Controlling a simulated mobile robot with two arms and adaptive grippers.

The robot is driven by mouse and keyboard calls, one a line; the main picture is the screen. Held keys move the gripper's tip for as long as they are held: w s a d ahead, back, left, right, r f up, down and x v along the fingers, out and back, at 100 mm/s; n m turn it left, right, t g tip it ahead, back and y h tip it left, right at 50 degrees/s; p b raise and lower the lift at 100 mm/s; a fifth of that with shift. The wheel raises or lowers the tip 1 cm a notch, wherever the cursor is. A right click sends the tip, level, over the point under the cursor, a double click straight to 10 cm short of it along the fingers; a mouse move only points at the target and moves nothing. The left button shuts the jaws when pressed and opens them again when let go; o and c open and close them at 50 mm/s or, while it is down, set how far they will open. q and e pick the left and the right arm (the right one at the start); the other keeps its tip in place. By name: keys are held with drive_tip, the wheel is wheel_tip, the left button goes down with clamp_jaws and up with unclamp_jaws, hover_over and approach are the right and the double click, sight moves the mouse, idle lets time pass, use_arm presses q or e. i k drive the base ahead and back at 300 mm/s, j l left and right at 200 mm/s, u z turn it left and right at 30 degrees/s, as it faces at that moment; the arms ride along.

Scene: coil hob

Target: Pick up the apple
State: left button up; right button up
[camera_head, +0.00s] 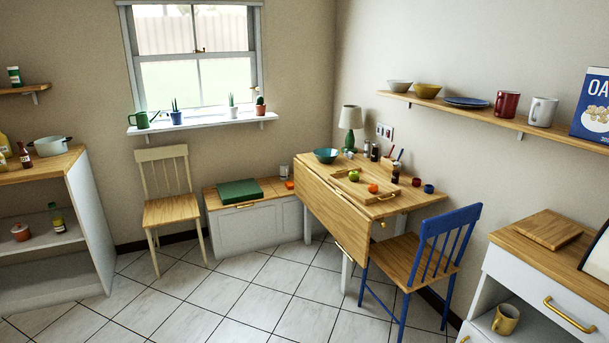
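A small green round fruit that looks like the apple (353,176) sits on a wooden board (360,195) on the drop-leaf table (325,190) by the right wall. An orange-red round fruit (373,188) sits just to its right on the same board. Both are small and far off in the head view. Neither of my grippers is in view, and nothing is seen touching the fruit.
A blue chair (436,250) stands at the table's right front side. Bottles (395,174), a teal bowl (326,155) and a lamp (351,120) stand on the table. A light wooden chair (171,212) stands farther left. The tiled floor (215,292) is clear in front.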

sight(354, 176)
drive_tip(key=i, duration=2.25)
